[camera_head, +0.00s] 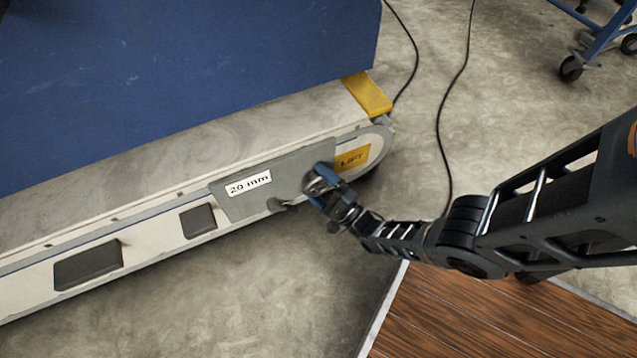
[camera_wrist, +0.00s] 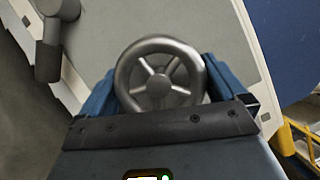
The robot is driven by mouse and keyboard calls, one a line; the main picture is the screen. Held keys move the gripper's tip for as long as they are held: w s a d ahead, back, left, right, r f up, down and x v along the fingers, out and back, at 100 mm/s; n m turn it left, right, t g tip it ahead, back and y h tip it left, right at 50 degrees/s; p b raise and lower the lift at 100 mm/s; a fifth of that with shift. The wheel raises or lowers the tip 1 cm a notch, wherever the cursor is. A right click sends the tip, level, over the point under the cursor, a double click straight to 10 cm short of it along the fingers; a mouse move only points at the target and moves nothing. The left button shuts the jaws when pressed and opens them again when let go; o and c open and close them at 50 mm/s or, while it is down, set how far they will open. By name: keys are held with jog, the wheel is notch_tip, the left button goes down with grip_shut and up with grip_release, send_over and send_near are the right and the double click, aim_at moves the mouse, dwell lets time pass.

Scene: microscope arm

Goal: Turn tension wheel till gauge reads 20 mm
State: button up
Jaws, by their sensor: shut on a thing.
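The tension wheel (camera_wrist: 160,76) is a grey metal handwheel with several spokes, close in front of the wrist camera. My gripper (camera_head: 322,180) is at the wheel, on the grey side panel of the long low machine. In the wrist view its blue fingers (camera_wrist: 155,90) lie on the left and right of the wheel's rim, shut on it. In the head view the gripper mostly hides the wheel. The gauge (camera_head: 249,184) is a white label on the panel, left of the wheel, and reads "20 mm".
A yellow label (camera_head: 353,160) sits right of the wheel. A grey lever-like part (camera_wrist: 48,50) stands out beside it. Black cables (camera_head: 441,120) cross the concrete floor. A wooden floor area (camera_head: 480,315) lies below my arm.

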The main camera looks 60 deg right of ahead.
jog(key=shift+m, duration=0.4)
dwell(0.5)
jog(key=o, duration=0.6)
jog(key=shift+s+f, duration=0.1)
jog(key=shift+s, duration=0.05)
